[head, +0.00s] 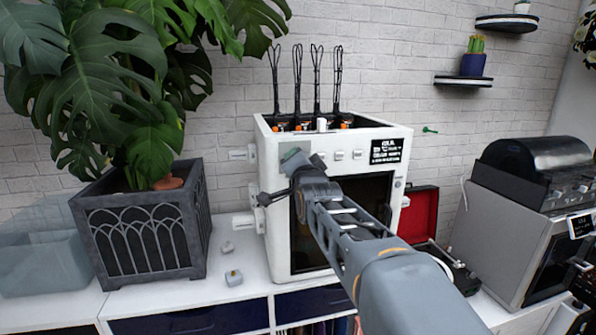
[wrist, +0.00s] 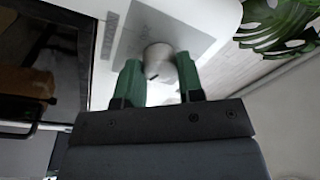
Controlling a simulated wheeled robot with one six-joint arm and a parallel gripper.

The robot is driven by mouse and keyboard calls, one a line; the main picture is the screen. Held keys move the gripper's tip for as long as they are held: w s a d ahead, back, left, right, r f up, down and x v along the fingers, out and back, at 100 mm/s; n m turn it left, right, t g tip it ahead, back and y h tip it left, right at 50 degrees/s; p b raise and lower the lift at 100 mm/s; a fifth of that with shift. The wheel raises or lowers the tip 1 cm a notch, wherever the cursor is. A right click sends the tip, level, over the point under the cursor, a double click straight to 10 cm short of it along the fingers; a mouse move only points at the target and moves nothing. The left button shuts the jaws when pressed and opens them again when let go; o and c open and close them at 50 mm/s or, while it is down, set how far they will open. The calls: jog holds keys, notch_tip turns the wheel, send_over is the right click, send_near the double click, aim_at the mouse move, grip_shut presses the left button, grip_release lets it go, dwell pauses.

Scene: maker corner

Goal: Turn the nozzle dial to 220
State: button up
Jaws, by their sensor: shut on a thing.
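The white printer (head: 276,222) stands on the white cabinet top in the head view, with a small black display (head: 387,150) at its upper right. A grey dial (wrist: 157,60) sits on a grey plate in the wrist view. My gripper (wrist: 161,77) has its two green fingers on either side of the dial and is shut on it. In the head view my gripper (head: 303,164) is at the printer's upper left front and hides the dial. The dial's scale and pointer cannot be read.
A large plant in a dark planter (head: 145,235) stands left of the printer. A red open case (head: 420,216) and a grey machine with a black lid (head: 535,165) are to the right. Small grey blocks (head: 233,277) lie in front. Several black cables rise above the printer.

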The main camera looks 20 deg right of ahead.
jog(key=shift+r+m+b, duration=0.15)
jog(key=shift+m+b, duration=0.45)
jog(key=shift+m, duration=0.5)
jog(key=o, duration=0.9)
